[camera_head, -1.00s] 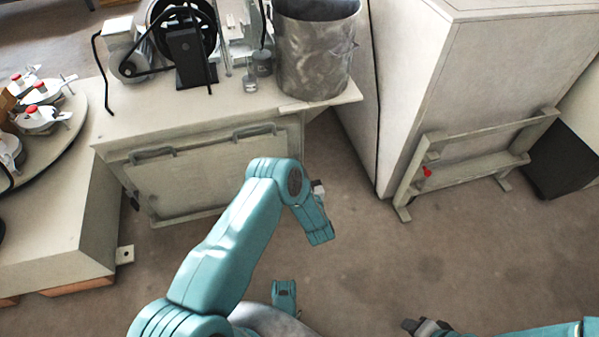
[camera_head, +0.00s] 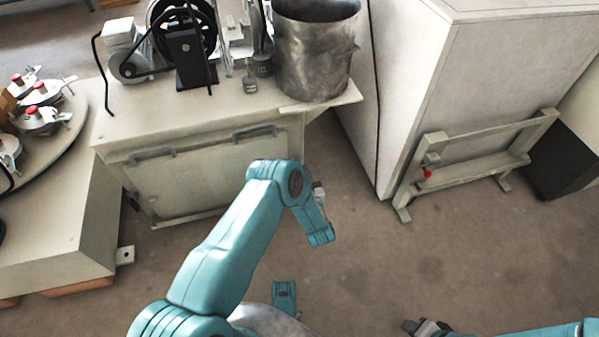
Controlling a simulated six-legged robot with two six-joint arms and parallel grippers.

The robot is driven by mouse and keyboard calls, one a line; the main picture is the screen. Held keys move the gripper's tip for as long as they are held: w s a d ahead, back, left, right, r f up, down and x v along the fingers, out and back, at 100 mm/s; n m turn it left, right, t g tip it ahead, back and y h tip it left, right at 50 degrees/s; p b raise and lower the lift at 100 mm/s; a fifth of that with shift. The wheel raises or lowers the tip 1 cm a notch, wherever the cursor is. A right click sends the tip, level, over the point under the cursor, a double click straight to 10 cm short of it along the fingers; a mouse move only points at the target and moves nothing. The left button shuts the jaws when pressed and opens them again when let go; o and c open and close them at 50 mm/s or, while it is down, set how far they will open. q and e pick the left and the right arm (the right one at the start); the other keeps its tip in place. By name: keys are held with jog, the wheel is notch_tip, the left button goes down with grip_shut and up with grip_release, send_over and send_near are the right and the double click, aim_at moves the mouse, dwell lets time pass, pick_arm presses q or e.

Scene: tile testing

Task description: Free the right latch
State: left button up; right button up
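A pale panel (camera_head: 215,175) on the front of the bench cabinet has two bar-like fittings along its top edge. The right fitting (camera_head: 254,131) is near the cabinet's right corner, and the left fitting (camera_head: 152,155) is further left. I cannot tell which part is the latch or whether it is fastened. My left arm crosses in front of the panel's lower right. Its gripper (camera_head: 319,192) is mostly hidden behind the teal wrist, apart from the right fitting. My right gripper (camera_head: 428,326) is low at the bottom edge, far from the panel. Neither gripper's opening can be made out.
A metal pot (camera_head: 313,55) and a black-wheeled machine (camera_head: 185,50) stand on the bench top (camera_head: 130,120). A round table (camera_head: 70,135) with red-knobbed devices is at the left. A large pale cabinet with a wooden frame (camera_head: 480,160) stands at the right. The floor between is clear.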

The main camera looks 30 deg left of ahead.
pick_arm(q)
jog(key=p+v, duration=0.5)
jog(key=v, duration=1.1)
jog(key=shift+p, duration=0.3)
pick_arm(e)
jog(key=s+r+g, duration=0.1)
jog(key=s+r, duration=0.3)
jog(key=r, duration=0.2)
jog(key=shift+s+a+g, duration=0.15)
jog(key=shift+a+g, duration=0.15)
jog(key=shift+a, duration=0.15)
